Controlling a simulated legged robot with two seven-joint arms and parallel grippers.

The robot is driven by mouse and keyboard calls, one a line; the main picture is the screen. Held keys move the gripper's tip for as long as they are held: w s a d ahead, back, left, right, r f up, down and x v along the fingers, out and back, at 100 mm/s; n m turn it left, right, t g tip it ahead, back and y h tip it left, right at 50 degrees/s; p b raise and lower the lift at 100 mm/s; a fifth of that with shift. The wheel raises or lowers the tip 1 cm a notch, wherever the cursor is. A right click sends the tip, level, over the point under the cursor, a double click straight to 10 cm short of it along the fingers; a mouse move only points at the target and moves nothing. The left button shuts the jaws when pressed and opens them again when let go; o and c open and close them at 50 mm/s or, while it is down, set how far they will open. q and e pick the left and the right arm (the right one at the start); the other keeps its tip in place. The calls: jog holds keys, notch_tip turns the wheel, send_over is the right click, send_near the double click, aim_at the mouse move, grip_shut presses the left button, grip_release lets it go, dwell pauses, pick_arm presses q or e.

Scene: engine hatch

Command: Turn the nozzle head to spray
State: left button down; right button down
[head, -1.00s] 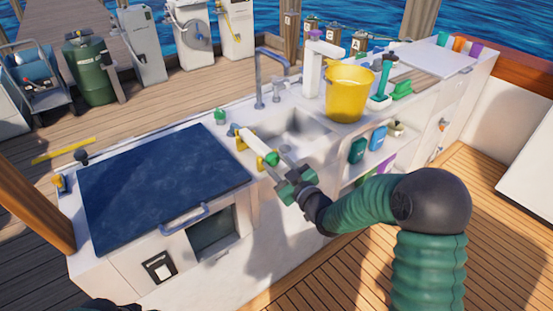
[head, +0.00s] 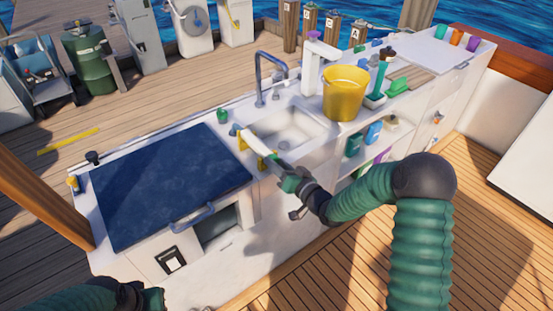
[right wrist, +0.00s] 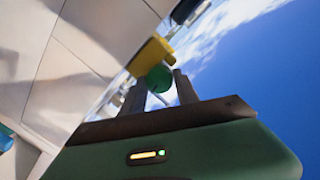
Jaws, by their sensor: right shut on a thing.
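The nozzle, a pale bar with yellow parts (head: 262,162), lies at the left edge of the sink in the head view. In the right wrist view its yellow part (right wrist: 152,53) sits just beyond a round green head (right wrist: 160,78). My right gripper (right wrist: 160,90) is shut on this green head, with one dark finger on each side. In the head view my right gripper (head: 283,174) reaches the near end of the nozzle and hides the green head. My left gripper (head: 150,298) is at the bottom left edge; its fingers cannot be made out.
A blue hatch lid (head: 165,185) with a handle lies left of the nozzle. The sink (head: 295,128) with a faucet (head: 262,75) is behind it. A yellow bucket (head: 344,95) stands right of the sink. The wooden deck (head: 300,270) in front is clear.

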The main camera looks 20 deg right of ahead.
jog(key=shift+d+m+p, duration=0.1)
jog(key=shift+m+p, duration=0.6)
jog(key=shift+m, duration=0.3)
jog(key=shift+f, duration=0.1)
jog(key=c, duration=0.9)
grip_release()
jog(key=p+v, duration=0.1)
jog(key=v, duration=1.5)
jog(key=shift+s+d+p, duration=0.3)
jog(key=shift+d+p, duration=0.05)
